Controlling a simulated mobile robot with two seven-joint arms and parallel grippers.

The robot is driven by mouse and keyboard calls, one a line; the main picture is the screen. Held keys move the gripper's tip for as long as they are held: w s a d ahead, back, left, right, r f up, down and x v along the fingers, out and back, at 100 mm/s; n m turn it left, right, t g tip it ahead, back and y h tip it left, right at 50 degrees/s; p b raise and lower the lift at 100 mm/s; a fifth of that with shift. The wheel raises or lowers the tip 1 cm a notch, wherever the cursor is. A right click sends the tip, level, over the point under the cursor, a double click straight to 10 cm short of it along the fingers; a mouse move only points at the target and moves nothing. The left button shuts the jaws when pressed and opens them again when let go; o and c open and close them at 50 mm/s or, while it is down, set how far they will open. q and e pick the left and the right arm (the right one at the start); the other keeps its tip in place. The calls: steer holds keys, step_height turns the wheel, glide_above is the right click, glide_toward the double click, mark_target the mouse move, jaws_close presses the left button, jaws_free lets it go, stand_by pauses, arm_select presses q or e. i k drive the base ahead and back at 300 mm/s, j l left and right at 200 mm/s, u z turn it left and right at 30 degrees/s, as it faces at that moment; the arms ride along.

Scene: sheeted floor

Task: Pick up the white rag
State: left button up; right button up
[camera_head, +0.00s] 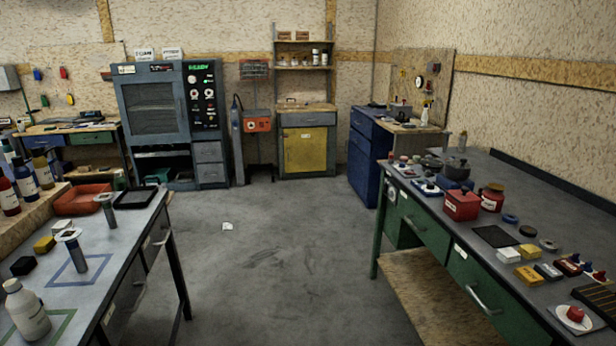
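A small white piece (227,226) lies flat on the grey floor, left of the middle of the head view. It looks like the white rag, but it is too small to be sure. A faint darker mark shows on it. Nothing touches it or covers it. Neither of my grippers is in view.
A grey workbench (133,232) with bottles and tools stands at the left. A green-drawered bench (530,215) crowded with small items stands at the right. The concrete floor (290,270) between them is clear. A yellow-door cabinet (305,151) and an oven-like machine (155,108) stand at the back.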

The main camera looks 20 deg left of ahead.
mark_target(62, 225)
steer(key=i+u, duration=0.45)
steer(key=i+l+u, duration=0.15)
steer(key=i+u, duration=0.35)
steer(key=i, duration=0.15)
steer(key=i+l+u, duration=0.15)
steer(key=i+u, duration=0.3)
steer(key=i+l+u, duration=0.25)
steer(key=u, duration=0.15)
steer(key=i+l+u, duration=0.65)
steer(key=l+u, duration=0.2)
steer(key=i+l+u, duration=0.15)
steer(key=l, duration=0.3)
steer(key=l+u, duration=0.15)
steer(key=l, duration=0.3)
steer(key=l+z, duration=0.15)
steer(key=l, duration=0.7)
